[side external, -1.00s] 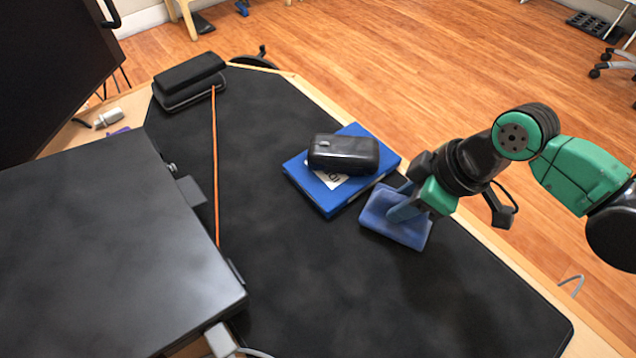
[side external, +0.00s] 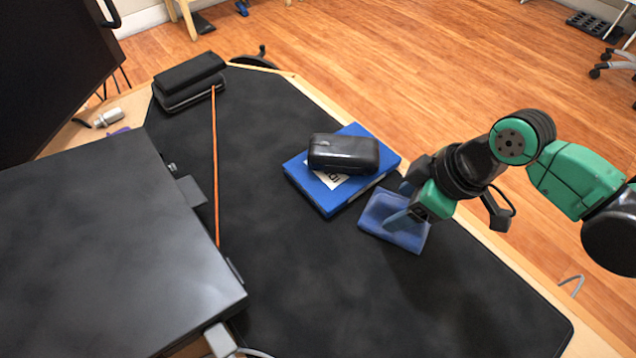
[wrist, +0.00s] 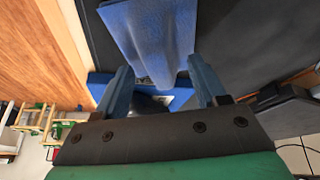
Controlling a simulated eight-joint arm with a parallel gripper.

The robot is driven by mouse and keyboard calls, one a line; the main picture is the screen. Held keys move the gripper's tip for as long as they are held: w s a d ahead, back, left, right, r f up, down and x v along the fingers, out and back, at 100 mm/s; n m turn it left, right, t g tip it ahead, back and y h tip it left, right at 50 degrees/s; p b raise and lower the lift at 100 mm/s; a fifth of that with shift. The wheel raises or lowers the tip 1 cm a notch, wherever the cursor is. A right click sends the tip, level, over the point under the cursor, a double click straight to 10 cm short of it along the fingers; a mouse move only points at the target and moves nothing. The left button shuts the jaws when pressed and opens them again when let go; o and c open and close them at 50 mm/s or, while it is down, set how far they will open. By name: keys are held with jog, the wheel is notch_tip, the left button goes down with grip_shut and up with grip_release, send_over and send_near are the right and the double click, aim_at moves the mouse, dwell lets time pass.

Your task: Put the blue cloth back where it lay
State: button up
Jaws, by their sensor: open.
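The blue cloth (side external: 383,210) lies on the black mat just right of the blue folder, at the front of my gripper. It looks a little rumpled, with a raised edge. My gripper (side external: 396,206) is open over the cloth, its two blue-grey fingers spread apart. In the wrist view the cloth (wrist: 150,30) reaches down between the open fingers of my gripper (wrist: 158,66). I cannot tell whether a finger still touches it.
The blue folder (side external: 322,197) carries a black case (side external: 343,154). The black mat (side external: 290,290) is clear in front. An orange strip (side external: 215,160) runs along its left part. A large black box (side external: 110,260) stands at left, and another black case (side external: 188,75) at the back.

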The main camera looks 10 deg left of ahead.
jog(key=v, duration=1.1)
jog(key=d+m+t+h, duration=0.4)
jog(key=d+m, duration=0.9)
jog(key=d, duration=0.9)
jog(key=shift+r+t, duration=0.5)
jog(key=shift+t, duration=0.2)
